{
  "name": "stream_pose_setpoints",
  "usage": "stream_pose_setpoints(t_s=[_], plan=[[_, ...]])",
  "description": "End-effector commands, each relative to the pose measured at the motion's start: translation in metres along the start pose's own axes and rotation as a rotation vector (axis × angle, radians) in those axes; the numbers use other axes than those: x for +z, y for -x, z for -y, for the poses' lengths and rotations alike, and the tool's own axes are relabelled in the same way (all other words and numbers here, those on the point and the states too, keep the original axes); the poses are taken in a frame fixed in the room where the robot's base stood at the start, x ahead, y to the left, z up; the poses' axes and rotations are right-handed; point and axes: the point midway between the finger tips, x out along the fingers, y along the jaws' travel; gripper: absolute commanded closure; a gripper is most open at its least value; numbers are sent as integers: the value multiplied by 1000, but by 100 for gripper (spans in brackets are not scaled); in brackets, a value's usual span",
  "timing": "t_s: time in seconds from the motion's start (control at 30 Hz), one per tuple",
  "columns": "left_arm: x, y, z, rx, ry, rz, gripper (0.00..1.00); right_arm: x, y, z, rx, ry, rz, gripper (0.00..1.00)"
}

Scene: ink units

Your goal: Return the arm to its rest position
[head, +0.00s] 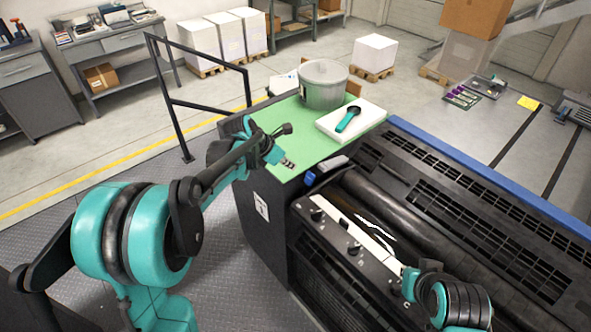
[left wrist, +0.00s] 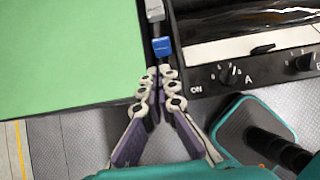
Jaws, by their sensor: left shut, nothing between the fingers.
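My left gripper (head: 288,163) is over the near edge of the green top (head: 290,130), beside the ink unit (head: 375,225). In the left wrist view its fingers (left wrist: 160,75) are together and empty. Their tips point at a small grey and blue item (left wrist: 160,45) at the gap between the green top and the ink unit; whether they touch it is unclear. That item also shows in the head view (head: 325,172). Part of my right arm, teal and black, shows at the lower right; its fingers cannot be seen.
A black railing (head: 172,100) stands behind my left arm. Open floor lies left of the machine.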

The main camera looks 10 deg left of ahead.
Motion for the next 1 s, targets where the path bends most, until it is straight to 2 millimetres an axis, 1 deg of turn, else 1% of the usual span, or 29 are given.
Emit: stream_pose_setpoints(t_s=[0.03, 0.1, 0.2, 0.67, 0.77, 0.87, 0.97, 1.0], plan=[[2, 8, 0, 0, 1, 0, 100, -1, 2, 0, 0, 0, 0, 100], [3, 13, 0, 0, 0, 0, 100, -2, 3, 0, 0, 0, 0, 100], [4, 18, 0, 0, -1, 0, 100, -2, 3, 0, 0, 0, 0, 100], [4, 18, 0, 0, 0, 0, 100, -2, 3, 0, 0, 0, 0, 100], [2, 20, 3, 3, -25, -3, 100, -1, 2, 0, 0, 0, 0, 100], [-6, 28, 14, 18, -148, -14, 100, 3, -4, 0, 0, 0, 0, 100], [-25, 43, 36, 47, -397, -43, 100, 10, -14, 0, 0, 0, 0, 100], [-35, 50, 46, 59, -524, -60, 100, 13, -18, 0, 0, 0, 0, 100]])
